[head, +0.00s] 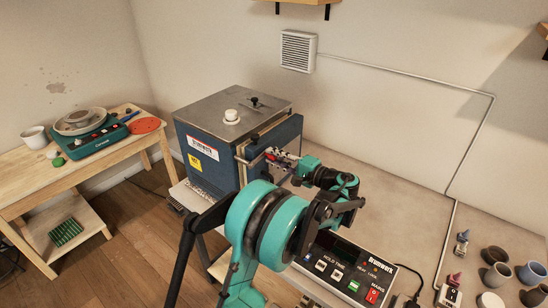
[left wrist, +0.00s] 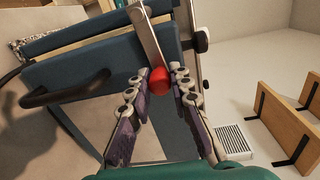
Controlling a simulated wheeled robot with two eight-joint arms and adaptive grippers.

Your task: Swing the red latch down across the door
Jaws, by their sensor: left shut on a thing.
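The blue kiln (head: 207,150) stands on the bench with its door (head: 283,132) on the side facing my arm. The door's blue panel (left wrist: 105,68) and black handle (left wrist: 65,92) show in the left wrist view. The latch is a flat metal bar (left wrist: 145,35) with a red knob (left wrist: 160,81) at its end; a bit of red (head: 271,156) shows in the head view. My left gripper (head: 283,160) is at the door, its fingers (left wrist: 162,78) shut on the red knob. The bar runs up in the wrist picture, slightly tilted, away from the fingers. My right gripper is not in view.
A control box (head: 345,270) with buttons sits on the bench below my arm. Several cups (head: 497,275) stand at the far right. A wooden table (head: 75,170) with a teal scale is at left. The bench behind my gripper (head: 400,185) is clear.

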